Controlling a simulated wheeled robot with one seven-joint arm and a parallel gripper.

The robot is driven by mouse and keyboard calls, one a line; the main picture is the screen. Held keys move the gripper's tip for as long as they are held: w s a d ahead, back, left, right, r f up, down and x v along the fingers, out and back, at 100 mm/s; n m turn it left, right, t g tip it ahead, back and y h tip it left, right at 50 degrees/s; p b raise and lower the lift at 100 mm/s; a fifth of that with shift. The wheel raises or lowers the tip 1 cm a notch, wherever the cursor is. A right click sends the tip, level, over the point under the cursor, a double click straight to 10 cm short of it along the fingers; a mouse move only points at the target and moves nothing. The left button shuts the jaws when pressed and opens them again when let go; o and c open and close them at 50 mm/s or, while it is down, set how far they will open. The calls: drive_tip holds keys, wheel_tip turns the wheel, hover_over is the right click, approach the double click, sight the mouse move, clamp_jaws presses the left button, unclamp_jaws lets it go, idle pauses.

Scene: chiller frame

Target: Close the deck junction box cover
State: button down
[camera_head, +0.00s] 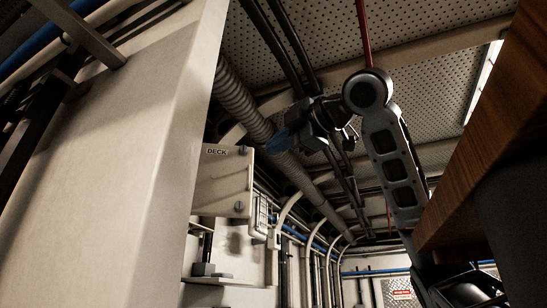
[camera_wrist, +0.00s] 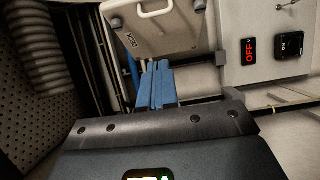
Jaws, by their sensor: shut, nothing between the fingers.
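The deck junction box cover is a pale panel marked DECK (camera_head: 222,182) with dark corner fasteners, at the centre left in the head view. In the wrist view the cover (camera_wrist: 165,32) is at the top, with a white handle and its label turned sideways. It stands out at an angle from the wall; its hinge is not clear. My gripper (camera_head: 279,141) is up and to the right of the cover in the head view. Its blue fingers (camera_wrist: 157,80) are together and empty, pointing at the cover's near edge. Whether they touch it is unclear.
A pale panel with a red OFF display (camera_wrist: 250,50) and a black switch (camera_wrist: 290,45) is right of the cover in the wrist view. A ribbed duct (camera_head: 240,100) and pipes run overhead. A large pale column (camera_head: 120,150) fills the left; a wooden edge (camera_head: 485,140) is at right.

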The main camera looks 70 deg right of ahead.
drive_tip(key=w+d+p, duration=0.2)
drive_tip(key=w+d, duration=0.5)
drive_tip(key=w, duration=0.1)
drive_tip(key=shift+w+d+f+p, duration=0.2)
drive_tip(key=shift+w+p, duration=0.1)
drive_tip(key=shift+p, duration=0.1)
drive_tip(key=shift+d+r, duration=0.1)
